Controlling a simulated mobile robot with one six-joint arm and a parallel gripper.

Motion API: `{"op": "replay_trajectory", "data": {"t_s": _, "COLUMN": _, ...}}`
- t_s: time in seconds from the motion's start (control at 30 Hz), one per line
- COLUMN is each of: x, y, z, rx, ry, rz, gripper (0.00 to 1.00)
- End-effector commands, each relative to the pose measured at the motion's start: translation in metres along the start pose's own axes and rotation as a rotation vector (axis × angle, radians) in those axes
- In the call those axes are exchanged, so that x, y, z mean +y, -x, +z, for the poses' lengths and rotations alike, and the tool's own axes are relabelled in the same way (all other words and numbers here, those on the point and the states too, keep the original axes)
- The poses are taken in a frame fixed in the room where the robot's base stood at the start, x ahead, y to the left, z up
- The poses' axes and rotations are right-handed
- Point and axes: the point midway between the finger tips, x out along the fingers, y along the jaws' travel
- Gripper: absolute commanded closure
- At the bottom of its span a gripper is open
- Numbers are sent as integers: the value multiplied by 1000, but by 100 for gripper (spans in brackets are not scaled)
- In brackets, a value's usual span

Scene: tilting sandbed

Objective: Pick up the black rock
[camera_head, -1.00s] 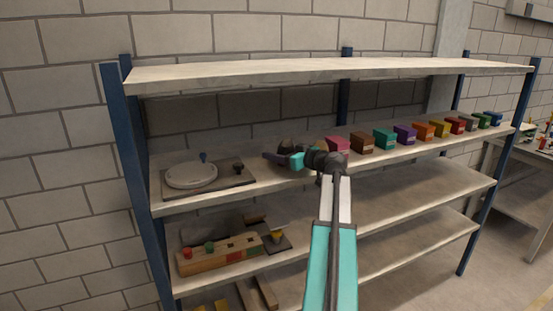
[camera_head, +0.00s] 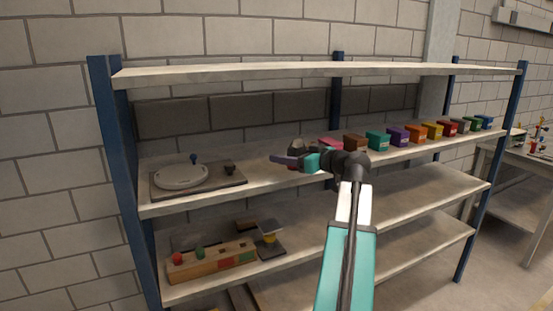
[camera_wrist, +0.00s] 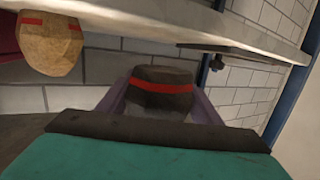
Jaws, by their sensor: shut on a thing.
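The black rock (camera_wrist: 160,88) is dark with a red band around it. In the wrist view it sits between the two purple fingers of my gripper (camera_wrist: 158,100), which is shut on it. Wall shows between the rock and the shelf edge in that view. In the head view my gripper (camera_head: 287,157) is at the front of the second shelf (camera_head: 262,174), right of a turntable-like device. A dark shape, likely the rock (camera_head: 296,146), shows at the fingers, small and partly hidden by my wrist.
A tan rock (camera_wrist: 48,46) with a red band shows near the shelf edge in the wrist view. A row of coloured boxes (camera_head: 398,135) runs along the shelf to the right. The device (camera_head: 181,177) stands left. The top shelf (camera_head: 300,73) is overhead.

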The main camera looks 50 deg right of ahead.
Motion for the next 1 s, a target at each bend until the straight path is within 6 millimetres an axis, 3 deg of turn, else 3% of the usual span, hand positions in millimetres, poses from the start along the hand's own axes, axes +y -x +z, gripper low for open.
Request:
{"op": "replay_trajectory", "data": {"t_s": 0.1, "x": -7, "y": 21, "z": 3, "rx": 4, "ry": 0, "rz": 2, "gripper": 84}}
{"op": "replay_trajectory", "data": {"t_s": 0.33, "x": -13, "y": 43, "z": 2, "rx": 3, "ry": 0, "rz": 1, "gripper": 84}}
{"op": "replay_trajectory", "data": {"t_s": 1.0, "x": -15, "y": 50, "z": 1, "rx": 3, "ry": 0, "rz": -1, "gripper": 84}}
